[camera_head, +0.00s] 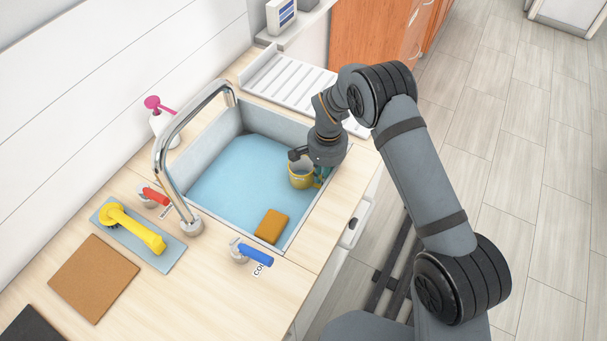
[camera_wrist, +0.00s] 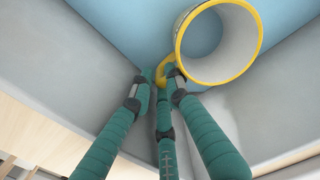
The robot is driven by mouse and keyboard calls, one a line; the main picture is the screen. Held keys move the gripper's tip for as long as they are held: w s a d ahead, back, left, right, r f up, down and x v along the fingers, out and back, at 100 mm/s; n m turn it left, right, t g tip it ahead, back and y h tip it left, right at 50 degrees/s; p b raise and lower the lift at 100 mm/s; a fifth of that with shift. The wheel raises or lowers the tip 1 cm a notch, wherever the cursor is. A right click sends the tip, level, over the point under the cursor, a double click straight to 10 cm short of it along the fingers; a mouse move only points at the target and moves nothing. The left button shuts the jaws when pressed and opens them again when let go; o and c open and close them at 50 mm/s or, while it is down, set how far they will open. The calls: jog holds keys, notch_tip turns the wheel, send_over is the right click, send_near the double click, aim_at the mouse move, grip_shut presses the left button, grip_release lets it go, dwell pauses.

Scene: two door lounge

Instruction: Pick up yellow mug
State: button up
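The yellow mug (camera_head: 301,175) is in the sink, near its right wall, in the head view. The wrist view looks into its pale inside and shows its yellow rim (camera_wrist: 256,48) at the upper right. Its yellow handle (camera_wrist: 162,70) points left, between my fingertips. My gripper (camera_wrist: 158,82) has green fingers that stand around the handle, with a gap left of it; the right fingertip is close to or touching the handle. I cannot tell contact for sure. In the head view my gripper (camera_head: 319,178) is just right of the mug, partly hidden by my wrist.
The sink (camera_head: 213,140) has a blue bottom and grey walls close to my fingers. An orange sponge (camera_head: 271,226) lies in its near corner. A chrome faucet (camera_head: 163,150) arches over the left side. A yellow brush (camera_head: 135,228) lies on a tray at the left.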

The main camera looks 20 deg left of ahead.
jog(key=shift+f, duration=0.25)
jog(key=shift+c, duration=0.8)
grip_shut()
